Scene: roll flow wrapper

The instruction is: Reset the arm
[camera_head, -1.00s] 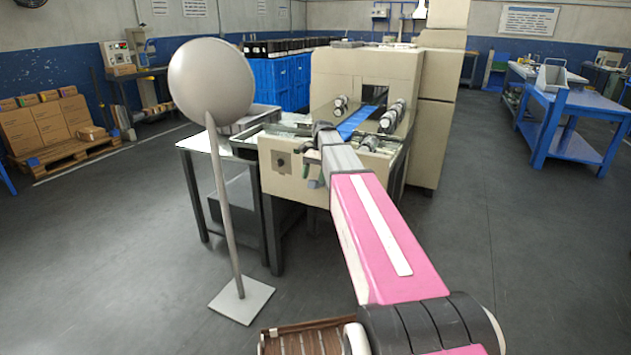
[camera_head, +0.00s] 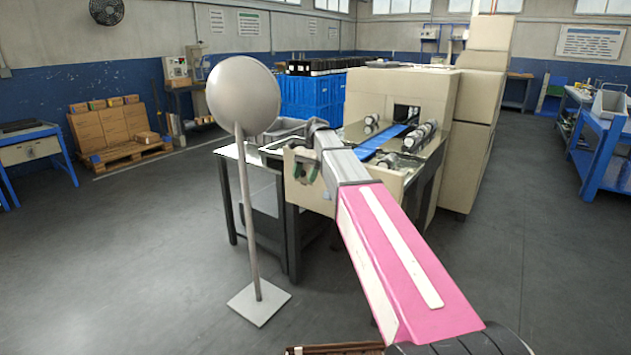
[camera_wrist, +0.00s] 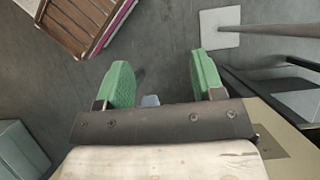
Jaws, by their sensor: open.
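My arm reaches forward over the floor. My gripper (camera_head: 306,168) is at its far end, in front of the near end of the beige wrapping machine (camera_head: 402,92). In the wrist view my gripper (camera_wrist: 162,80) has its two green fingers spread wide apart. Nothing is held between them, and grey floor shows beyond. In the head view the fingers are small and partly overlapped by the arm's end. I cannot tell the exact gap between gripper and machine.
A grey ball-topped stand (camera_head: 243,95) with a square base (camera_head: 259,303) is just left of my gripper. A table (camera_head: 228,152) adjoins the machine. Blue crates (camera_head: 310,97) are behind. A blue bench (camera_head: 605,150) stands right.

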